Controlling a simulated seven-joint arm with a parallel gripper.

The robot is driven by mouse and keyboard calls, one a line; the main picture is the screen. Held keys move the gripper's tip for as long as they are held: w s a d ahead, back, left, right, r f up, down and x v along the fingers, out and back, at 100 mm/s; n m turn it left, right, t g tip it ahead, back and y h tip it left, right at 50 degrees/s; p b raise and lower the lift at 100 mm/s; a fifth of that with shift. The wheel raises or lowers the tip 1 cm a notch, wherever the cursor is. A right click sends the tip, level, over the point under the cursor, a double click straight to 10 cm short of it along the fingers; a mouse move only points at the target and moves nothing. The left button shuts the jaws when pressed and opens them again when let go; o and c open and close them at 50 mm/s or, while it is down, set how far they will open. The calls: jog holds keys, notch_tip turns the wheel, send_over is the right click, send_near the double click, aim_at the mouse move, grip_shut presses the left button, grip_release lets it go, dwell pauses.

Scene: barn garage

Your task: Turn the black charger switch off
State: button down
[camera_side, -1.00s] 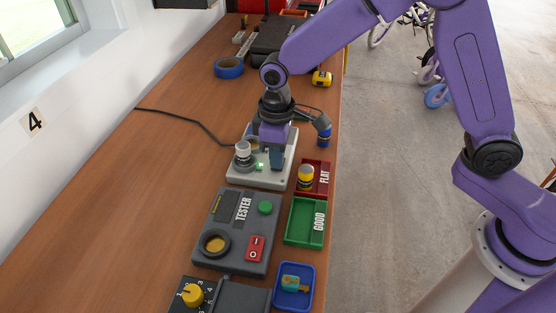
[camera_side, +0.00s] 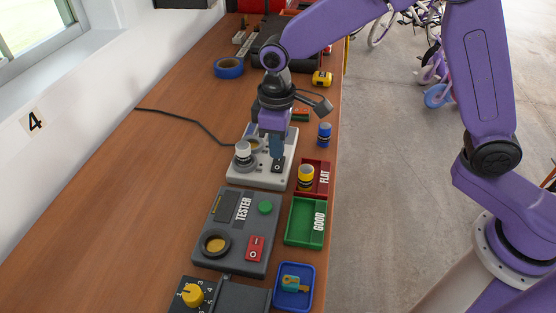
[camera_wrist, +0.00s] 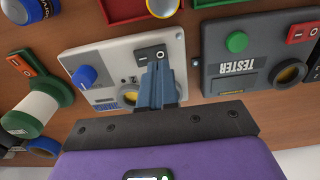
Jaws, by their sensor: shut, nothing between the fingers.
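The charger is a pale grey box (camera_side: 250,178) on the bench, also in the wrist view (camera_wrist: 110,60). Its black rocker switch (camera_side: 279,165), marked I and O, sits at the charger's near right in the side view. In the wrist view the switch (camera_wrist: 150,54) shows just beyond my fingertips. My gripper (camera_side: 277,155) is shut and empty, pointing down over the charger beside the switch. The closed fingers (camera_wrist: 158,68) overlap the switch's lower edge in the wrist view; I cannot tell whether they touch it. Which end is pressed is unclear.
The dark tester (camera_side: 228,253) with a red switch (camera_side: 256,249) lies nearer. The red FLAT tray (camera_side: 323,165) holds a yellow battery (camera_side: 306,178); the green GOOD tray (camera_side: 300,235) is empty. A blue battery (camera_side: 324,135) stands right.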

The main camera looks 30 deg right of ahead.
aim_at(279, 168)
notch_tip(279, 168, up, 4)
jog(key=shift+f, duration=0.2)
dwell(0.6)
jog(key=s+d+n, duration=0.1)
jog(key=s+d, duration=0.8)
jog(key=s, duration=0.4)
jog(key=s+d+r+n, duration=0.1)
jog(key=s+d+n, duration=0.1)
jog(key=s+d, duration=0.8)
jog(key=s, duration=0.3)
jog(key=shift+n, duration=0.3)
